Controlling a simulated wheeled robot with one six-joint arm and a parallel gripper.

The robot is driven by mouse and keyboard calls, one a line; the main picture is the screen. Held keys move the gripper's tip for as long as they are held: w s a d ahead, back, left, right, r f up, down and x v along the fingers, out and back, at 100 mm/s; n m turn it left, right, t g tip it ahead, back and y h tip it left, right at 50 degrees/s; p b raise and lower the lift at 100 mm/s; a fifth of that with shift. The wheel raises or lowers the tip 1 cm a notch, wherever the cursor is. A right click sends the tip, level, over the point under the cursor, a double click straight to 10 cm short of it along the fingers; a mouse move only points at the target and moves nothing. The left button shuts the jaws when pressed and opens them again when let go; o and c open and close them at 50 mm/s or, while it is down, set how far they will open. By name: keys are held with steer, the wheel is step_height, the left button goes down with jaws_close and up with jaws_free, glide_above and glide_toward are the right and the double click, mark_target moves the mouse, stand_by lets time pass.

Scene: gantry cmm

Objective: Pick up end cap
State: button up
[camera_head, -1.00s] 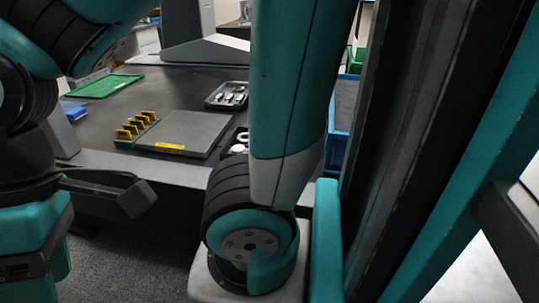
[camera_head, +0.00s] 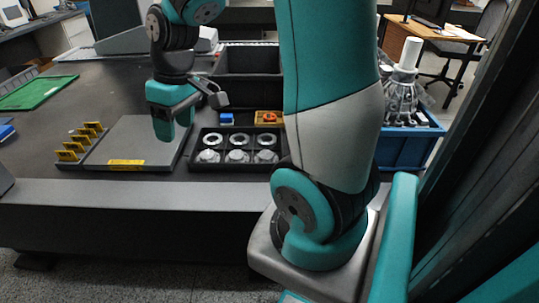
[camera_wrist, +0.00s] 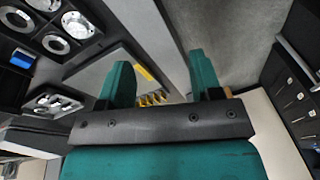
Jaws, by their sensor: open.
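A black tray (camera_head: 194,160) on the dark table has a back row of pale rings (camera_head: 238,139) and a front row of silver flanged parts (camera_head: 237,156). These silver parts look like end caps; I cannot tell which one is meant. Rings and silver round parts also show in the wrist view's upper left corner (camera_wrist: 55,43). My gripper (camera_head: 174,124) is above the grey plate, left of the tray, with its fingers pointing down. In the wrist view its two teal fingers (camera_wrist: 159,72) are apart with nothing held between them.
A grey plate (camera_head: 140,137) with a yellow label lies beside several yellow brackets (camera_head: 80,140). A blue block (camera_head: 226,119) and an orange part in a yellow holder (camera_head: 269,118) stand behind the tray. A blue crate (camera_head: 408,148) holds metal castings at right.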

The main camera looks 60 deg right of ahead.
steer(key=s+d+f+m+h, duration=0.1)
steer(key=d+f+m, duration=0.25)
steer(key=d, duration=1.15)
steer(key=g+p, duration=0.1)
glide_above(266, 154)
steer(key=shift+m+h, duration=0.4)
steer(key=shift+m, duration=0.05)
steer(key=f, duration=1.5)
steer(key=shift+s+f, duration=0.15)
steer(key=shift+s, duration=0.1)
step_height(266, 154, down, 6)
steer(key=shift+w+r+p, duration=0.15)
steer(key=shift+p, duration=0.2)
steer(key=c, duration=0.7)
